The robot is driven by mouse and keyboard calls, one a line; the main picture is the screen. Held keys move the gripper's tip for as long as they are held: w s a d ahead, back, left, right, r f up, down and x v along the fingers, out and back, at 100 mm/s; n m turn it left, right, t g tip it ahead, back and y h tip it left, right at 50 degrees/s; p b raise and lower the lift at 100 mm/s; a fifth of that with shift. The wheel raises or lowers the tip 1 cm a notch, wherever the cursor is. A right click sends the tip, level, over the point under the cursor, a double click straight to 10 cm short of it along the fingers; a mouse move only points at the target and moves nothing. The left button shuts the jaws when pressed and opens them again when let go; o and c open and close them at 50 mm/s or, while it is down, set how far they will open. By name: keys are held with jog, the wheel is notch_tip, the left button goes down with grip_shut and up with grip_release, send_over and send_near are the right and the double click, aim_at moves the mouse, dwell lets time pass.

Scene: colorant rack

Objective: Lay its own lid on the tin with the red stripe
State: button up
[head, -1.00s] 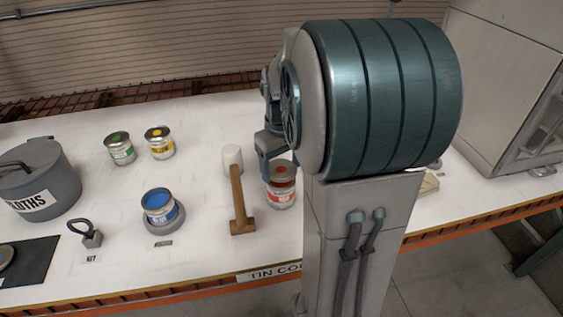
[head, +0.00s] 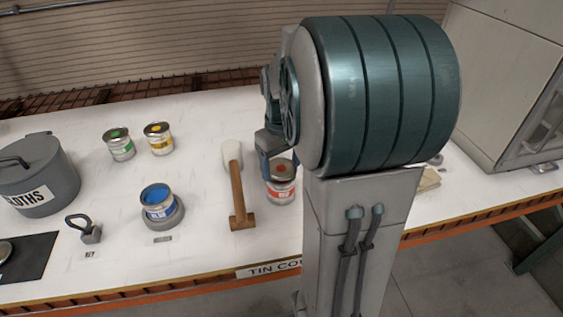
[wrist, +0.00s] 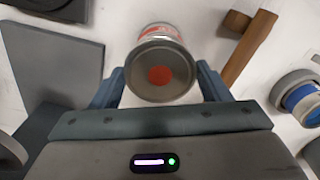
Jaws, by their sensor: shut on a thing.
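The tin with the red stripe (head: 281,190) stands upright on the white counter, right of the mallet, partly covered by my arm. Its label also shows in the wrist view (wrist: 157,31). A round grey lid with a red dot (wrist: 160,76) is between the fingers of my gripper (wrist: 160,88), which is shut on its edges. In the head view the lid (head: 281,167) lies over the tin's mouth, looking about level. No clear gap shows between lid and rim, but I cannot tell whether it is fully seated.
A mallet (head: 238,195) lies just left of the tin.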

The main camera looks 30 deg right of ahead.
jog(key=shift+f, duration=0.4)
jog(key=o, duration=1)
jog(key=shift+r, duration=0.15)
notch_tip(320, 180, up, 14)
jog(key=shift+f, duration=0.2)
